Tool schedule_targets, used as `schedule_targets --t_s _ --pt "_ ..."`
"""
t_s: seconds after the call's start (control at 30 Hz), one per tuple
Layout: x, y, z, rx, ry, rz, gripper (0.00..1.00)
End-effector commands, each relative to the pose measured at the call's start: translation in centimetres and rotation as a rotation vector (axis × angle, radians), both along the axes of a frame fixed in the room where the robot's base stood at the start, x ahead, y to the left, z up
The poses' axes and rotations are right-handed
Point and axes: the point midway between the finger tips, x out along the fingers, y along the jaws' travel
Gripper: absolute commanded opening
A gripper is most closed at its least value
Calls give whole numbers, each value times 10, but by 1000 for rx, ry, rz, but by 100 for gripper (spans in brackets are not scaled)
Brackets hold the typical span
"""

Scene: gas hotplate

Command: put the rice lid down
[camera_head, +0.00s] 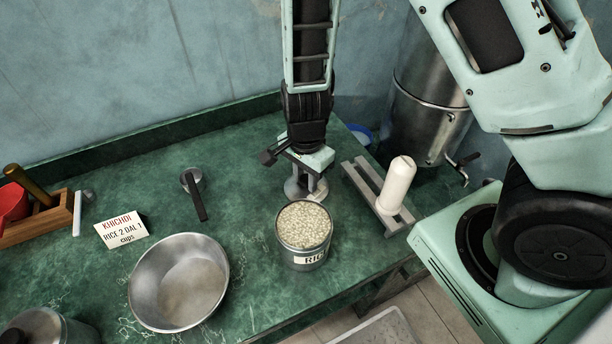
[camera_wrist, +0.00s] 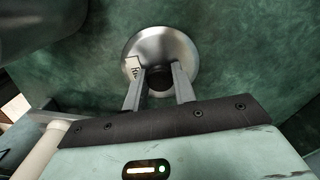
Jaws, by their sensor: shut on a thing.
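The rice lid is a round steel disc with a dark knob and a small white label. It shows in the wrist view (camera_wrist: 178,42) and partly in the head view (camera_head: 291,190), behind the rice tin. My gripper (camera_wrist: 160,90) is shut on the lid's knob, with one finger on each side. In the head view my gripper (camera_head: 307,182) points down, low over the green counter. I cannot tell whether the lid touches the counter. The open rice tin (camera_head: 303,258), full of pale grains, stands in front of it near the counter's front edge.
A white cylinder (camera_head: 396,186) stands on a grey rack to the right, before a steel drum (camera_head: 430,110). A steel bowl (camera_head: 180,283), a card (camera_head: 121,230) and a small dark-handled scoop (camera_head: 196,196) are at left. The counter between scoop and tin is clear.

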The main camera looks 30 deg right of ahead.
Motion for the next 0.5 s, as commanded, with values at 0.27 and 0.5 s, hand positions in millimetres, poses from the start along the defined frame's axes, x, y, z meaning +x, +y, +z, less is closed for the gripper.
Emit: schedule_targets --t_s 0.27,0.5 --pt "0 0 -2 0 0 0 48" --pt "0 0 -1 0 0 0 48"
